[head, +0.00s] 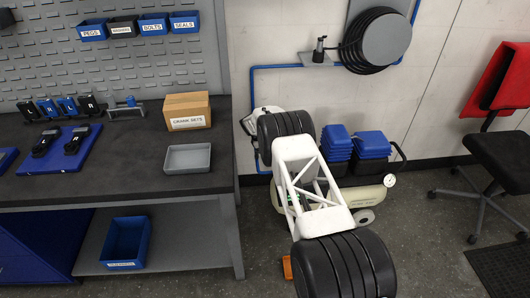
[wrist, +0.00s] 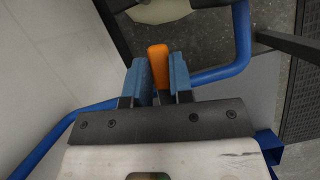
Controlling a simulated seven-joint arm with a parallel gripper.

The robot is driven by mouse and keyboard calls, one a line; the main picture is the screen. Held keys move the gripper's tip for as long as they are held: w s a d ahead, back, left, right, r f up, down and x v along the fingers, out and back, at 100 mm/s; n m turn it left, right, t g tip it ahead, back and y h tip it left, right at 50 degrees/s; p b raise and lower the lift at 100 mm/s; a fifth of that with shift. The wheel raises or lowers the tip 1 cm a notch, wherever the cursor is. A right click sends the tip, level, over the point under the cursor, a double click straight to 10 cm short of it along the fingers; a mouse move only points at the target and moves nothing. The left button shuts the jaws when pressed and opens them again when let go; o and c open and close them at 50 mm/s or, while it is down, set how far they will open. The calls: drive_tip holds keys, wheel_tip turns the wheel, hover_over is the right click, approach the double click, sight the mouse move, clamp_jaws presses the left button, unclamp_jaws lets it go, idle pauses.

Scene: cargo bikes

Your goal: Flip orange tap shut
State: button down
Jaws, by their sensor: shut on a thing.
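The orange tap handle (wrist: 158,62) shows in the wrist view as a short rounded bar. My gripper (wrist: 161,78) is shut on it, with one blue-grey finger on each side and the handle's rounded end standing out past the fingertips. A blue pipe (wrist: 226,72) runs behind and beside the fingers. The tap's body is hidden by the fingers. In the head view the tap handle cannot be made out, and my arm covers part of the area by the wall pipe (head: 252,92).
A grey workbench (head: 105,165) with a carton (head: 187,111) and a grey tray (head: 188,158) stands left of my arm. Blue stacked bins (head: 336,140) and a cream tank (head: 371,196) stand behind and right of it. A black chair (head: 500,155) is far right.

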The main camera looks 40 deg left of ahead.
drive_tip(key=shift+w+a+n+t+y, duration=0.3)
drive_tip(key=shift+a+n, duration=0.1)
drive_tip(key=shift+n, duration=0.7)
drive_tip(key=c, duration=1)
unclamp_jaws()
drive_tip(key=shift+r, duration=0.1)
drive_tip(key=shift+v, duration=3.8)
drive_tip(key=shift+d+r, duration=0.1)
